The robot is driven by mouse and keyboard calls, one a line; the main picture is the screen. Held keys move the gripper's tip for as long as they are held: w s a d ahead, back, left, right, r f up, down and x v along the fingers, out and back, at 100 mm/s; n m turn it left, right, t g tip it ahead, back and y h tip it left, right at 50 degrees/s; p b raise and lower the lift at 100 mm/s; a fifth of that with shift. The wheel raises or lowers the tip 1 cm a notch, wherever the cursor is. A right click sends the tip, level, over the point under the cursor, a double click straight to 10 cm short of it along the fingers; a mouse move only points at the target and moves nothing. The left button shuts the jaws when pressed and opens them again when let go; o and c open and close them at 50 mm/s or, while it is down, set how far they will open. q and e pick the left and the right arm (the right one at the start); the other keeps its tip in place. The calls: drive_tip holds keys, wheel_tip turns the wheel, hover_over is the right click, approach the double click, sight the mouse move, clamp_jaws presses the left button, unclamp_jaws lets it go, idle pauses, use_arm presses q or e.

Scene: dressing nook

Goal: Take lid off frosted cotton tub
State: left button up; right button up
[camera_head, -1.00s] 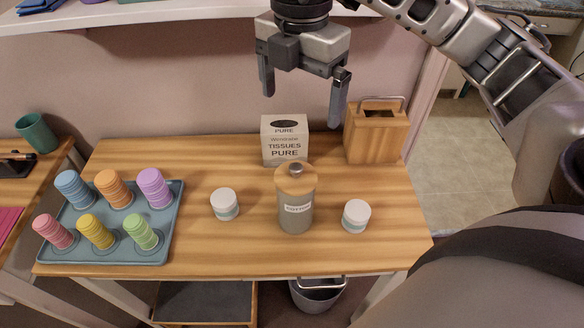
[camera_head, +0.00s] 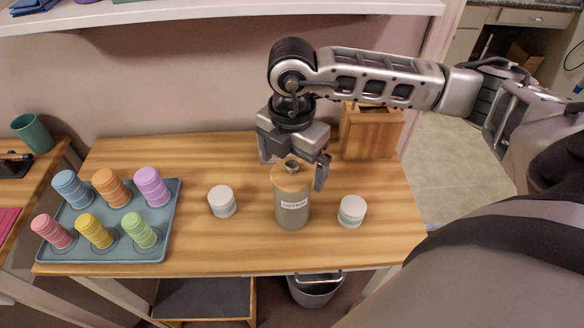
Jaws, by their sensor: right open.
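The frosted cotton tub (camera_head: 292,215) stands upright on the wooden table, a grey cylinder with a pale label. Its round wooden lid (camera_head: 284,182) sits on top, with a small metal knob (camera_head: 292,167) at the centre. My right gripper (camera_head: 294,174) is open and points down over the lid, one finger on each side of the knob. I cannot tell whether the fingers touch the lid. My left gripper is not in view.
Small white jars stand left (camera_head: 222,201) and right (camera_head: 352,211) of the tub. A blue tray (camera_head: 108,252) with several coloured stacks is on the left. A wooden box (camera_head: 370,135) stands behind. My arm hides the tissue box.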

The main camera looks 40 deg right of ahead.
drive_tip(key=shift+f, duration=0.15)
drive_tip(key=c, duration=1.1)
drive_tip(key=shift+o, duration=0.2)
